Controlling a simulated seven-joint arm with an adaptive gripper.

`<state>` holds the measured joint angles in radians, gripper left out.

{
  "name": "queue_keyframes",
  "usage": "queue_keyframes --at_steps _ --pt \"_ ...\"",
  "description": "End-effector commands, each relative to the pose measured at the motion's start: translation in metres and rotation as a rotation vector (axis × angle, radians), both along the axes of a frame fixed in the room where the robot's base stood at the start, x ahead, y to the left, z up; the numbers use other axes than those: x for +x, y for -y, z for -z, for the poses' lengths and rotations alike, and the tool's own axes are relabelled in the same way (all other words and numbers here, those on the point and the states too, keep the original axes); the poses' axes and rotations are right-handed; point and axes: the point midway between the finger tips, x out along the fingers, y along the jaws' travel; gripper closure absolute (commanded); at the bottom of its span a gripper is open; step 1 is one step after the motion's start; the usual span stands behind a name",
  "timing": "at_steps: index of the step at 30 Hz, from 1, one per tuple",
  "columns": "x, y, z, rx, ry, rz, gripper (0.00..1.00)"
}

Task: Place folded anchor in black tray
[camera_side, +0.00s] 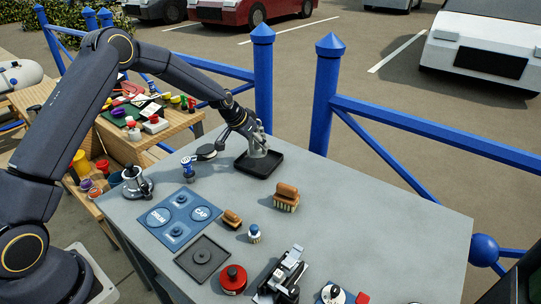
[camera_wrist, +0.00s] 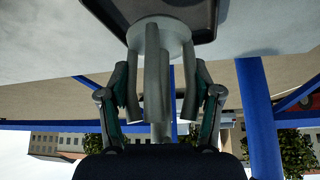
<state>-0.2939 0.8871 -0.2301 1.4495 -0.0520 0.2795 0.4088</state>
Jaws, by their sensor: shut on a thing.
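The grey folded anchor (camera_side: 257,152) is upright in my gripper (camera_side: 253,138) at the black tray (camera_side: 262,171) near the table's back edge. In the wrist view the anchor (camera_wrist: 157,75) stands between my two fingers (camera_wrist: 162,92), which close in from both sides. Its pale round end (camera_wrist: 172,32) points toward the tray (camera_wrist: 150,10), which shows as a dark shape at the top. In the side view its lower part is over the tray's area. I cannot tell whether it touches the tray floor.
A winch (camera_side: 138,184), blue mat (camera_side: 180,218) and smaller dark tray (camera_side: 203,257) are farther off. Blue railing (camera_side: 262,90) runs behind.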

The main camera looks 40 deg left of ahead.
Motion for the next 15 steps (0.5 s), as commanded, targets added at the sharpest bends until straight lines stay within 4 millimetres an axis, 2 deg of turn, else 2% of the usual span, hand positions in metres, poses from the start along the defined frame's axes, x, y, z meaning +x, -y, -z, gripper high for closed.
queue_keyframes --at_steps 5,12,15 --pt "0.008 0.0 0.006 0.0 0.006 0.0 1.0" --pt "0.01 0.0 0.036 0.0 0.005 -0.001 1.0" --pt "0.011 0.0 0.039 0.0 0.007 0.0 1.0"
